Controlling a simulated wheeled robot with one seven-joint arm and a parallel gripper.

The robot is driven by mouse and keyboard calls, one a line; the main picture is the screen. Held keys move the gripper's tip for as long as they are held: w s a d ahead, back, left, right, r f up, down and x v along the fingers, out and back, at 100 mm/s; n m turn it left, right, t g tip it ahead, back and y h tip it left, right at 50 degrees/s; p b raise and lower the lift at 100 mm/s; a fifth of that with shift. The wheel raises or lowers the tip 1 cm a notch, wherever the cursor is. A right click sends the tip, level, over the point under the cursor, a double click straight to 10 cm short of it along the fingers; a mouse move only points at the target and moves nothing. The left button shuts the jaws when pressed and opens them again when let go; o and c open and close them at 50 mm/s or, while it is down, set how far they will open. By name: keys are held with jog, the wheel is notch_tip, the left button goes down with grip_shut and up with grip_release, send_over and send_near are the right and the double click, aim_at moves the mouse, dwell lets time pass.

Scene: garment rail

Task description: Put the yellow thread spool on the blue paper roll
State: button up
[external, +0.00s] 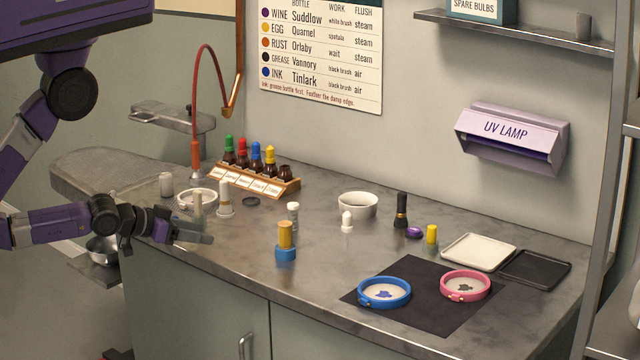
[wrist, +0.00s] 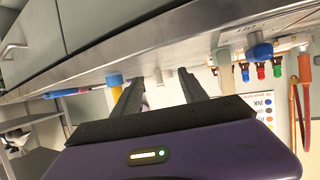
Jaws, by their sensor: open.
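The yellow thread spool (external: 285,234) stands upright on top of the blue paper roll (external: 285,254), near the front edge of the counter. In the wrist view, which is upside down, the spool (wrist: 117,97) and roll (wrist: 115,79) show to the left of the fingers. My gripper (external: 208,232) is open, with nothing seen between its fingers. It is low over the counter's front edge, left of the stack and apart from it. The open fingers (wrist: 158,80) also show in the wrist view.
Several small bottles in a wooden rack (external: 260,184) stand behind. White pieces, a white bowl (external: 358,205), a black bottle (external: 401,211) and a smaller yellow cylinder (external: 432,234) are spread about. A blue hoop (external: 362,298) and pink hoop (external: 444,288) lie on a black mat (external: 433,320).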

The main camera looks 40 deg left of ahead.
jog(key=s+a+r+n+t+y, duration=0.1)
jog(key=s+a+r+n+y, duration=0.1)
jog(key=s+a, duration=0.2)
jog(key=s+a+r+n+t+y, duration=0.1)
jog(key=s+a, duration=0.3)
jog(key=a, duration=0.5)
jog(key=shift+s+r+n+y, duration=0.15)
jog(key=shift+r+n+y, duration=0.25)
jog(key=shift+r+y, duration=0.25)
jog(key=shift+d+f, duration=0.1)
